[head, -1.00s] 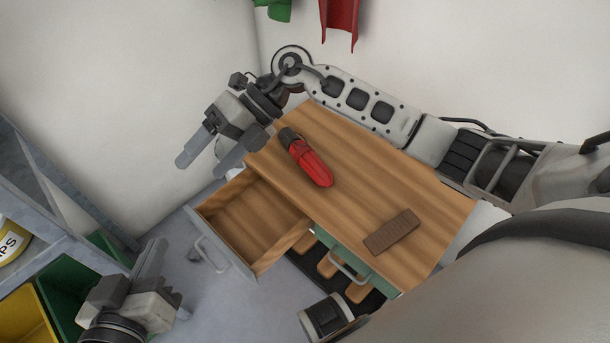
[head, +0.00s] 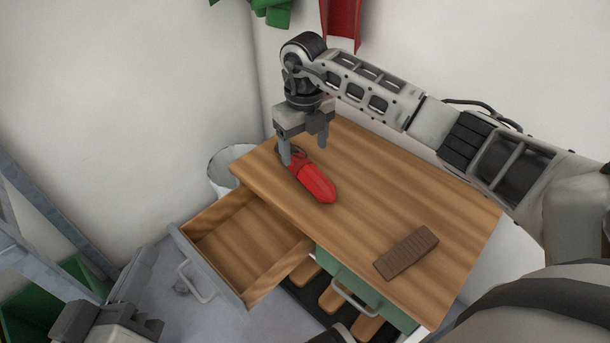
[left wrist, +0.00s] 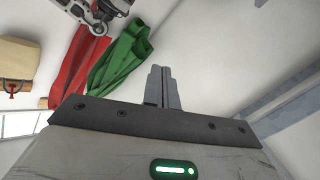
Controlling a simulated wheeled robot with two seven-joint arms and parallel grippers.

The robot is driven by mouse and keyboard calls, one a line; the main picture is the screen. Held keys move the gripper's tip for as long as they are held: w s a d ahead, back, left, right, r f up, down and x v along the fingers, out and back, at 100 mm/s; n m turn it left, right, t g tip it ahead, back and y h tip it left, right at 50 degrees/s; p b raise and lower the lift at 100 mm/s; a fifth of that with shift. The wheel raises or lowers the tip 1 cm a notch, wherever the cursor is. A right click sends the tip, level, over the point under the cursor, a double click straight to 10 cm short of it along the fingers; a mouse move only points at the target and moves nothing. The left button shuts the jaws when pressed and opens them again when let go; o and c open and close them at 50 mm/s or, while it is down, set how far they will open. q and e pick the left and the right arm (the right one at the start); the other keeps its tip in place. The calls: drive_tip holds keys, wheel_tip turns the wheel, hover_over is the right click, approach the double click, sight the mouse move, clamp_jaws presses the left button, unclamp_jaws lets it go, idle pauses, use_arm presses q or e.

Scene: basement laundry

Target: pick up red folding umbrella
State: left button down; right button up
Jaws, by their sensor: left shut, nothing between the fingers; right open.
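The red folding umbrella (head: 316,184) lies on the wooden top of a small cabinet (head: 370,210), its dark handle end towards the back left. My right gripper (head: 304,156) points down over the handle end, open, with one finger on each side of it as seen from above. Part of the handle is hidden behind the fingers. I cannot tell whether the fingers touch the umbrella. My left gripper (head: 130,290) is low at the left, away from the cabinet. In the left wrist view its fingers (left wrist: 163,88) are together and empty.
An open, empty drawer (head: 240,240) juts out at the cabinet's left front. A brown ridged block (head: 406,253) lies on the top at right. A white bucket (head: 226,168) stands behind the drawer. Red and green cloths (left wrist: 122,55) hang on the wall.

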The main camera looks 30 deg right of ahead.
sight(305, 162)
drive_tip(key=shift+f, duration=0.65)
drive_tip(key=f+b, duration=0.2)
drive_tip(key=f, duration=0.2)
drive_tip(key=shift+s+f+b, duration=0.2)
drive_tip(key=shift+b, duration=0.2)
drive_tip(key=shift+f, duration=0.15)
use_arm(q)
drive_tip(key=r+m+t, duration=0.1)
drive_tip(key=w+r+m+t+h, duration=0.1)
drive_tip(key=r, duration=0.1)
drive_tip(key=w+r+m+t, duration=0.1)
drive_tip(key=shift+w+a+r, duration=0.15)
drive_tip(key=shift+a+r, duration=0.2)
drive_tip(key=shift+a, duration=0.05)
use_arm(e)
drive_tip(key=c, duration=1.3)
